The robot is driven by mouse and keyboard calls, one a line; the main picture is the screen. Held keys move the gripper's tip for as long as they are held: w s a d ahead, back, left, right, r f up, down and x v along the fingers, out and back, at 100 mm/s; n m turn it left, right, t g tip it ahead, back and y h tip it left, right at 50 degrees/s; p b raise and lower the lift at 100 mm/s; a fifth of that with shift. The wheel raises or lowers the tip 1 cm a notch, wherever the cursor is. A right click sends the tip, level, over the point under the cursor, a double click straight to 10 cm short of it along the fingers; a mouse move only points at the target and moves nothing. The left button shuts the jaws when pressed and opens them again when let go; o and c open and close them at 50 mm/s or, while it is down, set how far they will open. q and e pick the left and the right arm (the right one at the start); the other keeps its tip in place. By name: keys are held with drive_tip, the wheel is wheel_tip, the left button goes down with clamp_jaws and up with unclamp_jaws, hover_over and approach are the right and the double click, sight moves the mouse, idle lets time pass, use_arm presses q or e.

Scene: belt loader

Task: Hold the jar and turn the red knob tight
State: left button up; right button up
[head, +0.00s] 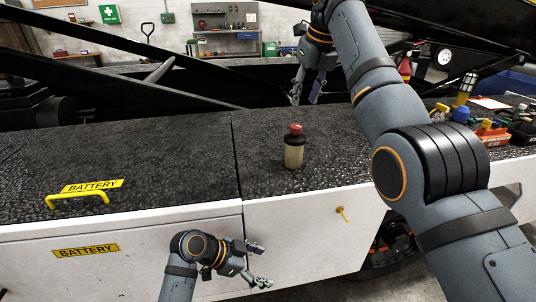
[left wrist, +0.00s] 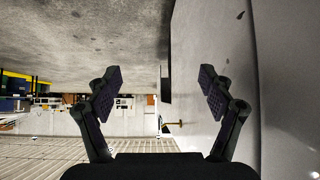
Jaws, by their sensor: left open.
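The jar (head: 293,157), pale with a dark collar, stands upright on the dark speckled deck, near the middle of the head view. The red knob (head: 296,129) sits on its top. My left gripper (head: 264,266) is open and empty, in front of the white side panel, below the deck edge and the jar. In the left wrist view its fingers are spread with nothing between them, and no jar shows. My right gripper (head: 305,98) is above and behind the jar, apart from it. Its fingers point down, spread and empty.
A yellow handle (head: 77,198) rises from the deck at left, beside a BATTERY label. A yellow latch (head: 342,213) juts from the white panel (head: 300,235). Bottles and an orange bin (head: 490,137) stand at right. Dark beams cross behind; the deck around the jar is clear.

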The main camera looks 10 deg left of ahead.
use_arm(q)
drive_tip(key=d+r+m+g+h, duration=0.1)
drive_tip(key=d+r+m+h, duration=0.3)
drive_tip(key=r, duration=0.6)
drive_tip(key=d+r+m, duration=0.1)
drive_tip(key=r+m, duration=0.6)
drive_tip(key=r, duration=0.2)
drive_tip(key=w+a+r+n+t, duration=0.25)
drive_tip(key=w+r+t, duration=0.2)
drive_tip(key=r, duration=0.45)
drive_tip(key=w+a+r+n+t, duration=0.1)
drive_tip(key=w+r+n+t, duration=0.3)
drive_tip(key=r, duration=0.5)
drive_tip(key=w+a+r+n+t, duration=0.25)
drive_tip(key=w+r, duration=0.35)
drive_tip(key=r, duration=0.3)
drive_tip(key=n+g+y, duration=0.3)
drive_tip(key=n+g, duration=0.2)
drive_tip(key=n, duration=0.1)
approach(294, 147)
drive_tip(key=w+f, duration=0.2)
drive_tip(key=shift+w+a+f, duration=0.15)
drive_tip(key=shift+w, duration=0.25)
drive_tip(key=x, duration=1)
drive_tip(key=shift+w+d, duration=0.1)
drive_tip(key=shift+d, duration=0.2)
drive_tip(key=shift+c, duration=0.3)
